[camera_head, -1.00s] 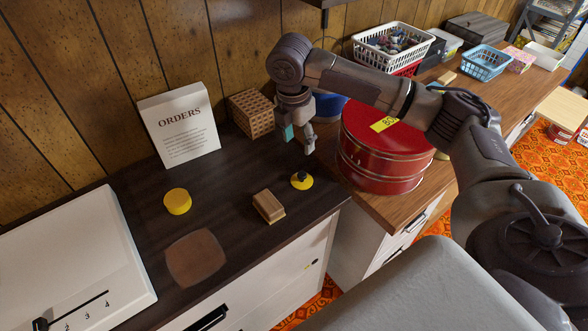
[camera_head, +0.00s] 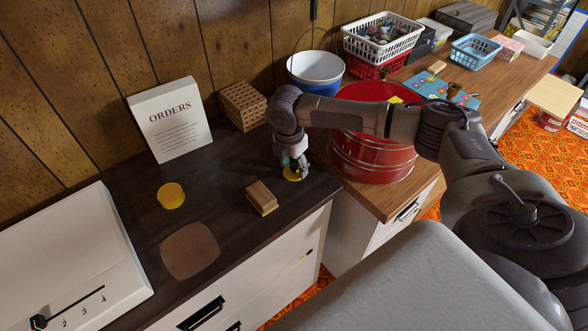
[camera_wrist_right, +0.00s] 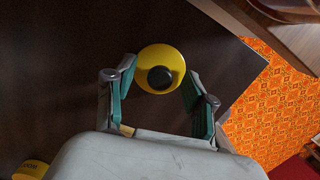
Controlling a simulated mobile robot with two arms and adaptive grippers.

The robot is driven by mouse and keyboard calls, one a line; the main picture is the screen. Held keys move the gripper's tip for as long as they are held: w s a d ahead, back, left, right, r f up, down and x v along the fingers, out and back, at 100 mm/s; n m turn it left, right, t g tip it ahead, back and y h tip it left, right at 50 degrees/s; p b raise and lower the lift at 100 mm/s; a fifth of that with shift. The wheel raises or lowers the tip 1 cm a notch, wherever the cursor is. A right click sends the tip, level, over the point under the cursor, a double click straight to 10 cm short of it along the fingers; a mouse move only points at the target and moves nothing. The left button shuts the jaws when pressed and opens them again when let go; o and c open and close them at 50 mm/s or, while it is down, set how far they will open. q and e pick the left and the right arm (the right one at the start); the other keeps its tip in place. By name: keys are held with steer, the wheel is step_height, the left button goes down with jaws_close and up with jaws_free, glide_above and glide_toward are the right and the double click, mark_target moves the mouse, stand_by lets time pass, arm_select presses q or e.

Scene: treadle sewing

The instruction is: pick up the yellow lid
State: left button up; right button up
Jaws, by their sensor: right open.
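The yellow lid (camera_head: 292,178) is a round disc with a black knob, lying on the dark counter near its right edge. My right gripper (camera_head: 293,165) points down over it in the head view and hides part of it. In the right wrist view the lid (camera_wrist_right: 150,55) and its black knob show between the two open fingers of the right gripper (camera_wrist_right: 158,74). The fingers stand on either side of the lid; I cannot tell whether they touch it. My left gripper is not in view.
A wooden block (camera_head: 262,197) lies left of the lid, and a round yellow object (camera_head: 171,195) farther left. A brown patch (camera_head: 189,250) lies in front. A perforated wooden box (camera_head: 242,106) and an ORDERS sign (camera_head: 170,120) stand behind. A red drum (camera_head: 370,155) stands close on the right.

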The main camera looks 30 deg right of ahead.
steer(key=c, duration=1)
steer(key=shift+c, duration=0.2)
steer(key=shift+r, duration=0.15)
